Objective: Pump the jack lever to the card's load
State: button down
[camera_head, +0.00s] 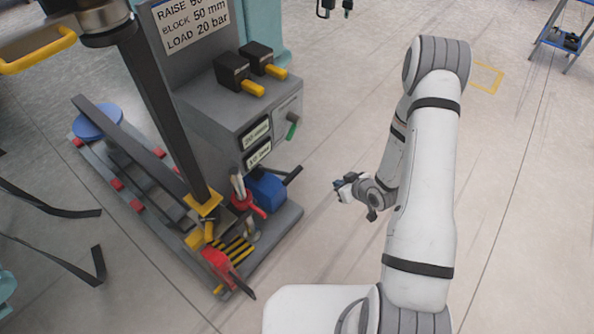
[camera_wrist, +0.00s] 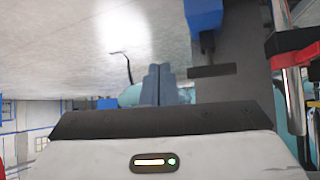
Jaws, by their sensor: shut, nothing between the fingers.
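The card (camera_head: 190,18) on the grey cabinet reads "BLOCK 50 mm" and "LOAD 20 bar"; its top line is partly cut off. A blue pump-like block (camera_head: 267,190) with a dark lever (camera_head: 292,175) sits on the grey base at the cabinet's foot. A red jack-like part (camera_head: 243,198) with a pale upright stands just left of it. My gripper (camera_head: 339,188) is right of the blue block, apart from it and empty. In the wrist view its fingers (camera_wrist: 158,85) are closed together. A blue block (camera_wrist: 204,14) with a dark bar (camera_wrist: 212,71) shows beyond them.
Two black boxes with yellow handles (camera_head: 252,88) sit on the cabinet, above a green handle (camera_head: 292,128) and two small displays (camera_head: 257,143). A red tool (camera_head: 218,264) lies near the yellow-black stripes (camera_head: 237,249). Open floor (camera_head: 325,135) lies between cabinet and arm.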

jog(key=a+r+n+y, duration=0.3)
jog(key=a+r+y, duration=0.2)
jog(key=a+r, duration=0.25)
jog(key=b, duration=0.3)
send_over(292, 174)
jog(key=d, duration=0.1)
jog(key=shift+t, duration=0.3)
jog(key=f, duration=0.4)
jog(key=shift+s+f, duration=0.15)
jog(key=shift+s, duration=0.15)
jog(key=shift+s+d+f+b, duration=0.1)
jog(key=shift+d+f+b, duration=0.1)
jog(key=shift+f, duration=0.35)
jog(key=shift+s+d+f+b, duration=0.1)
jog(key=shift+f+b, duration=0.1)
jog(key=shift+f, duration=0.35)
jog(key=shift+s+d+f+b, duration=0.1)
jog(key=shift+f+b, duration=0.1)
jog(key=shift+f, duration=0.35)
jog(key=shift+s+d+f+b, duration=0.15)
jog(key=shift+d+f+b, duration=0.1)
jog(key=shift+f+b, duration=0.5)
jog(key=shift+r+p, duration=0.1)
jog(key=shift+p, duration=0.25)
